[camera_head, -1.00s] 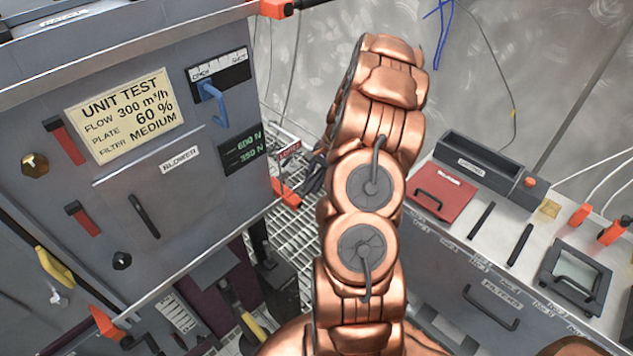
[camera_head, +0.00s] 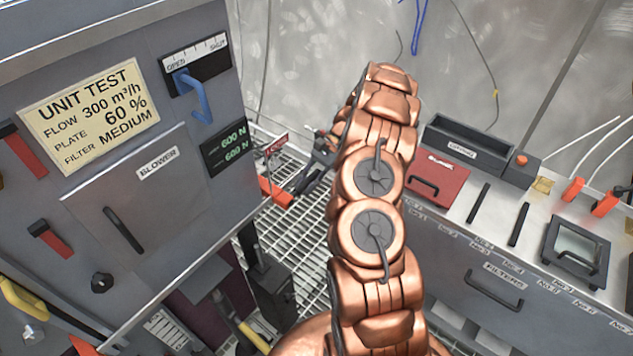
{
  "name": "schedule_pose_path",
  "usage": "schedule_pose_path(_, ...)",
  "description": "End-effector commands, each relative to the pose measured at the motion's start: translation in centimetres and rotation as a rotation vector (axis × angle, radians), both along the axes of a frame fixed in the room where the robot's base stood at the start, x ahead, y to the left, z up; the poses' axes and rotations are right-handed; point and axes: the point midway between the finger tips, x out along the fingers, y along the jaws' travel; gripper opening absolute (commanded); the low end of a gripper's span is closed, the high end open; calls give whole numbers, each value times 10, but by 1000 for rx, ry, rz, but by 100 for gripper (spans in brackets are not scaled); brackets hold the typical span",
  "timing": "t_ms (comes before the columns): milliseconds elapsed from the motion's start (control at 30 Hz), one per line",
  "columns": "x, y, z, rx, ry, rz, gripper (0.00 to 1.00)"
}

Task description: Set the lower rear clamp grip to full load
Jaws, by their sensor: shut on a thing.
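The lower rear clamp grip (camera_head: 275,191) is an orange handle at the right edge of the grey blower cabinet (camera_head: 95,215), low and behind its corner. My gripper (camera_head: 308,178) has dark fingers that reach this grip from the right. It is shut on the grip, though the contact is small and partly hidden by my copper arm. The dark display (camera_head: 224,146) on the cabinet shows two green lines, both reading 600 N.
A blue lever (camera_head: 197,97) sticks out below the open/shut scale. A small red tag (camera_head: 277,145) stands above the grip. A wire rack (camera_head: 305,240) lies below. On the right is a bench (camera_head: 450,235) with a red lid (camera_head: 440,184) and a filters drawer.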

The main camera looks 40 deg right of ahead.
Motion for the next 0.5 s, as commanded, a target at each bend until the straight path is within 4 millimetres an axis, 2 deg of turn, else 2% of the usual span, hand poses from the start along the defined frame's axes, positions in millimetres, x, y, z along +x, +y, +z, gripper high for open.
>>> schedule_pose_path(467,2,4,-2,13,3,7,0)
schedule_pose_path(500,2,4,-2,12,4,6,25)
